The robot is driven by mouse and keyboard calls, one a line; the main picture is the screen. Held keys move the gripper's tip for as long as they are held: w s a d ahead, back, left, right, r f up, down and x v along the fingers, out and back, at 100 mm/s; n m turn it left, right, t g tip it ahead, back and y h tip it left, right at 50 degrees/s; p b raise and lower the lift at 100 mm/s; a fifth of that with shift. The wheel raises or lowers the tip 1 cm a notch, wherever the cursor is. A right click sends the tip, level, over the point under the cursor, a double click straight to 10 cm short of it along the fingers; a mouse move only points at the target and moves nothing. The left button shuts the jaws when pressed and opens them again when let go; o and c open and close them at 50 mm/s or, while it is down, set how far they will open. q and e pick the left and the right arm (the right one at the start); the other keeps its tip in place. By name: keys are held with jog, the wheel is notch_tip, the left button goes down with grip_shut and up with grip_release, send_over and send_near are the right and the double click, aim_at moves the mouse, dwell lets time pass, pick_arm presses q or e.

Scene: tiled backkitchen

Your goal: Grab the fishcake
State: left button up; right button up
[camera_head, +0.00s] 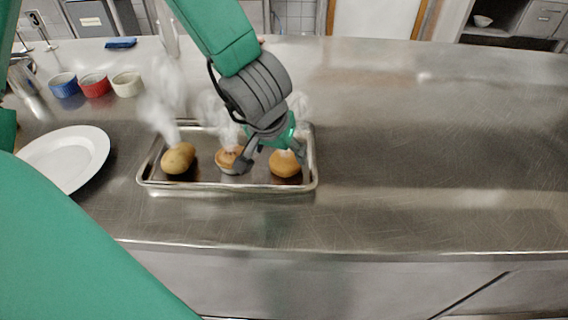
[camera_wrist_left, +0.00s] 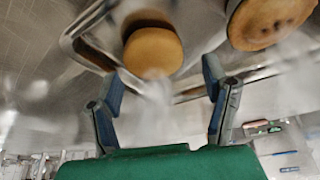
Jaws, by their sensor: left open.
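A round golden-brown item (camera_head: 285,164), which looks like the fishcake, sits at the right end of a shallow metal tray (camera_head: 228,187). It also shows in the left wrist view (camera_wrist_left: 152,50), ahead of the fingers. My left gripper (camera_head: 271,160) reaches down over the tray from above. Its fingers are open and spread around the near space of this item, with one finger between it and the middle item. In the left wrist view the gripper (camera_wrist_left: 165,76) is empty. I cannot tell whether a finger touches the item. My right gripper is out of view.
A brown-topped item (camera_head: 228,157) and a potato-like item (camera_head: 178,158) share the tray, with steam rising. A white plate (camera_head: 66,158) lies left. Blue (camera_head: 64,86), red (camera_head: 95,86) and cream (camera_head: 128,85) ramekins stand behind. The steel counter (camera_head: 430,150) is clear on the right.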

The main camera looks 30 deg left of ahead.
aim_at(284, 159)
pick_arm(q)
jog(key=x, duration=0.2)
jog(key=d+b+x, duration=0.1)
jog(key=x, duration=0.1)
jog(key=shift+w, duration=0.1)
jog(key=shift+a, duration=0.2)
jog(key=c, duration=1)
